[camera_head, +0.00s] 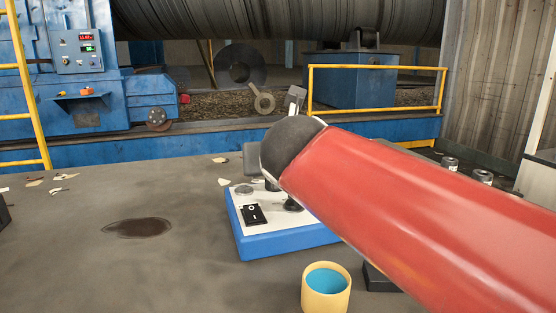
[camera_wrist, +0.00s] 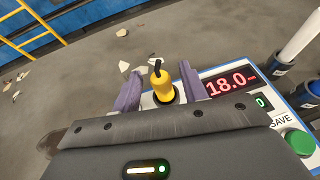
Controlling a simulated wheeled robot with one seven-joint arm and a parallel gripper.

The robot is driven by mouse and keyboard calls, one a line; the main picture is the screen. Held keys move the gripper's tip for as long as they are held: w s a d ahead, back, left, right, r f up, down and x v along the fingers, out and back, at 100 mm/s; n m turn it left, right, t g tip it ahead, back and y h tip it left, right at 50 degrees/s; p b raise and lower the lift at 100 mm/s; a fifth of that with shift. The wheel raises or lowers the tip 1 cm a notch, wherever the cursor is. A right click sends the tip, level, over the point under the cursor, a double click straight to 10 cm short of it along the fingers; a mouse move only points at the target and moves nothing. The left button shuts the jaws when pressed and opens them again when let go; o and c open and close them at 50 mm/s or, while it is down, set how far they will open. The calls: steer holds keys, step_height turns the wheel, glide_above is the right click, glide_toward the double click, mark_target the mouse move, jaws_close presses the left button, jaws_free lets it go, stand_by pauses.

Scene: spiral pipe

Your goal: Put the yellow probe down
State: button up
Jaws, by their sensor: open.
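The yellow probe (camera_wrist: 162,86) shows in the wrist view, with a dark tip or cable at its top. It stands roughly upright at a dark round holder on the white panel of the instrument (camera_wrist: 209,104). My gripper (camera_wrist: 159,71) is open, with one purple finger on each side of the probe. I cannot tell whether either finger touches it. In the head view the blue and white instrument (camera_head: 247,249) sits on the table, partly covered by my red arm. The probe and fingers cannot be made out there.
The instrument's red display (camera_wrist: 230,84) reads about 18.0, beside a green button (camera_wrist: 299,143). A yellow cup with blue inside (camera_head: 312,295) stands in front of the instrument.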

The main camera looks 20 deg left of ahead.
steer(key=v, duration=1.2)
